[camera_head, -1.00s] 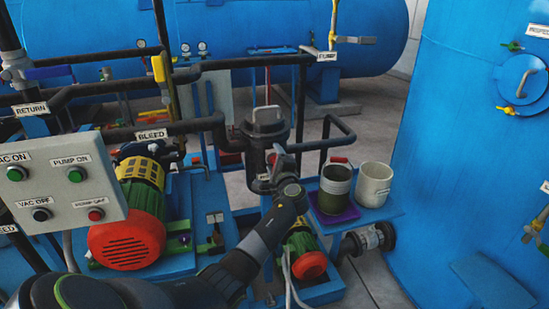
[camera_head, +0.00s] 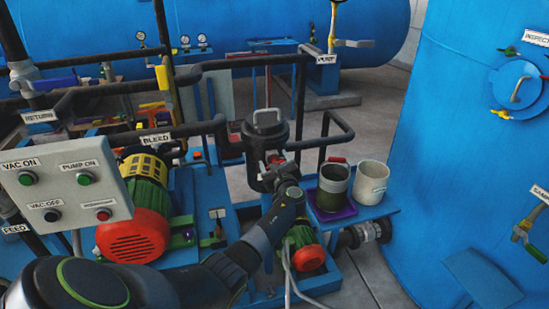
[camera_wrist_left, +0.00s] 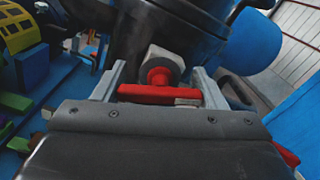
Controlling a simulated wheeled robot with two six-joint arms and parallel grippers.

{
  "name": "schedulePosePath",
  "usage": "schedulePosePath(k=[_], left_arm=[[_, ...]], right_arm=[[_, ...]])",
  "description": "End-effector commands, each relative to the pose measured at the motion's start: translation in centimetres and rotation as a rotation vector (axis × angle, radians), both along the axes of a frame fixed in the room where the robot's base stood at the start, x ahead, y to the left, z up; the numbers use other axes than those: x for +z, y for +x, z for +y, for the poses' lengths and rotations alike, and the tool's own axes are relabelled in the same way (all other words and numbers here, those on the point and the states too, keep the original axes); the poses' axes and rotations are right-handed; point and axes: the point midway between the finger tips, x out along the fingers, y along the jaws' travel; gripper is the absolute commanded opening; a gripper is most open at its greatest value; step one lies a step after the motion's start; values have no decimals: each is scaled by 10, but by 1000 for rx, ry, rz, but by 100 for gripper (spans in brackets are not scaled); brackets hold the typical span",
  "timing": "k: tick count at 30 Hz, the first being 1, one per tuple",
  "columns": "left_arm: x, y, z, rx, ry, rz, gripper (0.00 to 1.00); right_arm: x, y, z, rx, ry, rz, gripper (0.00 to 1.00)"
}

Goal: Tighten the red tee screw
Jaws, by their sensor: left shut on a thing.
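The red tee screw (camera_wrist_left: 160,94) shows in the left wrist view as a red crossbar on a short round stem. The stem enters a pale fitting (camera_wrist_left: 158,62) on the side of a black lidded pot. My left gripper (camera_wrist_left: 160,95) has one finger on each side of the red bar and is shut on it. In the head view the gripper (camera_head: 274,163) is at the side of the black pot (camera_head: 265,136); a bit of red shows there, and the arm hides most of the screw. My right gripper is not in view.
A dark green pot (camera_head: 333,187) on a purple mat and a white pot (camera_head: 371,182) stand on a blue shelf right of the arm. A control box (camera_head: 66,190) and red motor (camera_head: 133,236) are left. Black pipes surround the black pot; a blue tank (camera_head: 450,140) stands right.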

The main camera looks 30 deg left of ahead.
Motion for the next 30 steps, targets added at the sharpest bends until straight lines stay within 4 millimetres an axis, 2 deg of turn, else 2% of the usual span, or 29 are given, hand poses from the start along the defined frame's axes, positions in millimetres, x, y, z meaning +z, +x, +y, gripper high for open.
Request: schedulePosePath(k=[3, 15, 30], left_arm=[[0, -1, 0, 0, 61, 80, 43], [-2, -1, 0, -1, 202, 246, 43], [-4, -1, 0, -1, 234, 282, 43]], right_arm=[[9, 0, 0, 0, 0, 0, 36], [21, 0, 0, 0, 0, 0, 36], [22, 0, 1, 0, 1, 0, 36]])
